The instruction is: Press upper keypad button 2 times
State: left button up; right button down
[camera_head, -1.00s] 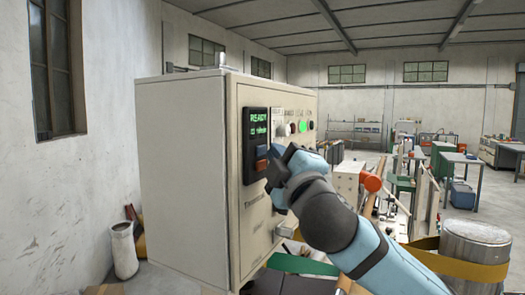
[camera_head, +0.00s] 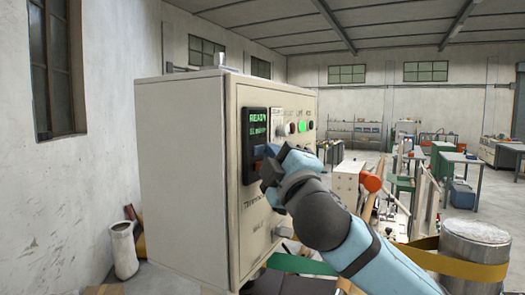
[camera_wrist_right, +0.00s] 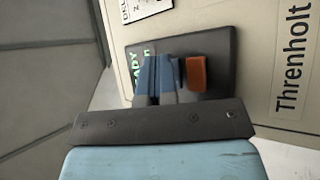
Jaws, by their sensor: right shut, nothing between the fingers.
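The keypad (camera_head: 255,140) is a dark panel on the front of a beige cabinet, with a green READY display (camera_head: 258,122) at its top. The blue upper button (camera_head: 271,150) shows just below the display, partly covered by my right gripper (camera_head: 267,168). In the right wrist view the keypad (camera_wrist_right: 222,52) lies sideways, with the orange lower button (camera_wrist_right: 196,75) right of the shut, empty fingers (camera_wrist_right: 158,65). The fingertips are over the upper button area; I cannot tell whether they touch it. My left gripper is not in view.
The beige cabinet (camera_head: 180,170) fills the left middle, with a lit green button (camera_head: 302,126) and dark knobs right of the keypad. A metal drum (camera_head: 474,255) stands at the lower right. Workbenches (camera_head: 460,160) stand far back.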

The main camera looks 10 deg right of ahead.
jog(key=shift+d, duration=0.1)
jog(key=shift+s+d, duration=0.45)
jog(key=shift+d, duration=0.1)
jog(key=s+d, duration=0.1)
jog(key=d, duration=0.1)
jog(key=s+d, duration=0.1)
jog(key=d, duration=0.1)
jog(key=shift+s+p, duration=0.3)
jog(key=shift+s, duration=0.1)
dwell(0.7)
